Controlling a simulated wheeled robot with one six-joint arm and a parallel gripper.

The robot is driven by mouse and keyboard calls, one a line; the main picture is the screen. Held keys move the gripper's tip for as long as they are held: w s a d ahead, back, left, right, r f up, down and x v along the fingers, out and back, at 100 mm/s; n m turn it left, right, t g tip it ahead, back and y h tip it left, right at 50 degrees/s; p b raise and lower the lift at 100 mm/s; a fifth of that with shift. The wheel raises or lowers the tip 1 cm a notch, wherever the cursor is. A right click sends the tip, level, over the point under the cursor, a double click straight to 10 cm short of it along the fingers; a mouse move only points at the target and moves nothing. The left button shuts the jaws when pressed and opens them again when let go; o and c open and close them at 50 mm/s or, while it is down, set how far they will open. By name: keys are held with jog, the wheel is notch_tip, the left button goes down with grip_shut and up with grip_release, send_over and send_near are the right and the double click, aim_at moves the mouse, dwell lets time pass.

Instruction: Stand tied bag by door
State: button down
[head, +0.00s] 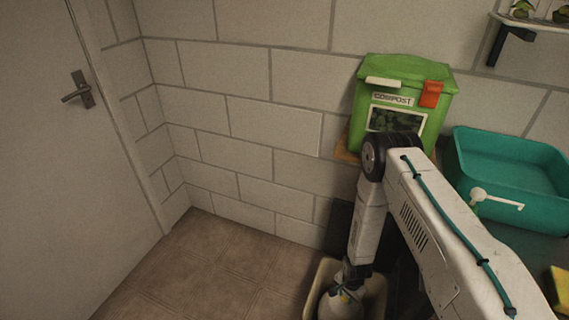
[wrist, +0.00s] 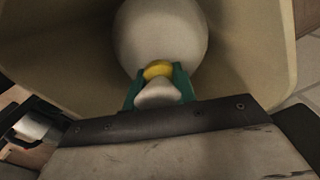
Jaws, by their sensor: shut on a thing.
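The tied bag is a round white bag (head: 340,308) low in the head view. In the wrist view the white bag (wrist: 163,32) shows with a yellow tie (wrist: 158,69) and a pale gathered top. My gripper (wrist: 158,80) has its green fingers on either side of the neck, shut on it. In the head view my gripper (head: 346,281) points down at the bag. The bag is inside a cream bin (head: 318,281); whether it touches the bin floor is hidden. The grey door (head: 50,190) with a lever handle (head: 79,92) stands at the left.
Bare brown tile floor (head: 205,268) lies between bin and door. A block wall (head: 235,120) runs behind. A green compost box (head: 406,75), a teal basin (head: 510,175) and a yellow sponge (head: 560,285) are at the right. A small shelf (head: 540,22) is at top right.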

jog(key=w+r, duration=0.3)
jog(key=r, duration=0.4)
jog(key=shift+w+n, duration=0.3)
jog(key=shift+s+d, duration=0.1)
jog(key=shift+d, duration=0.05)
